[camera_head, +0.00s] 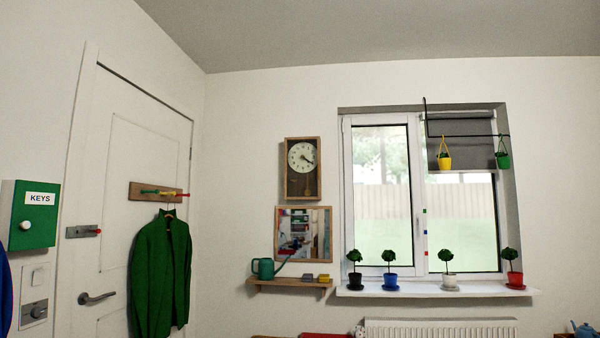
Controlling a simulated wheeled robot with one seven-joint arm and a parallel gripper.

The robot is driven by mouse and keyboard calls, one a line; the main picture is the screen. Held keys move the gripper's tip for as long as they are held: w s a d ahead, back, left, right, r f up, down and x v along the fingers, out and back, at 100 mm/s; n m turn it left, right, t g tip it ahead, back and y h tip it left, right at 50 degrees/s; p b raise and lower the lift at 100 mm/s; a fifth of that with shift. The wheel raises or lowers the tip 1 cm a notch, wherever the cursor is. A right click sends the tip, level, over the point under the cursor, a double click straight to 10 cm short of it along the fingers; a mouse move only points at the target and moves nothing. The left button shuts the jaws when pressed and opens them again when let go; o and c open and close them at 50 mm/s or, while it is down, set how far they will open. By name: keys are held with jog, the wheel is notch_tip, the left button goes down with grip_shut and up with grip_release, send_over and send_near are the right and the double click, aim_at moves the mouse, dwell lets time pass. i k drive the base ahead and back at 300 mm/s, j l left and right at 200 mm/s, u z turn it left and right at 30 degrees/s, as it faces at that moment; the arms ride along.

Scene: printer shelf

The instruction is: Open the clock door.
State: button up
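The wall clock (302,183) hangs on the far wall, left of the window and above a framed mirror. It has a wooden case, a round pale dial (302,157) at the top and a darker lower part. Its door looks closed, though it is too small to be sure. No handle can be made out on it. My gripper is not in view.
Below the clock, a framed mirror (318,234) stands above a small shelf (290,283) with a green watering can (265,268). A door (115,150) with a green jacket (161,270) is at left. Potted plants line the windowsill (435,291) at right.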

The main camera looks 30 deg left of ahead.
aim_at(286, 198)
jog(key=i+j, duration=0.7)
jog(key=i+j+u, duration=0.1)
jog(key=i+j, duration=0.6)
jog(key=i+j+u, duration=0.1)
jog(key=i+j, duration=0.5)
jog(key=i, duration=0.25)
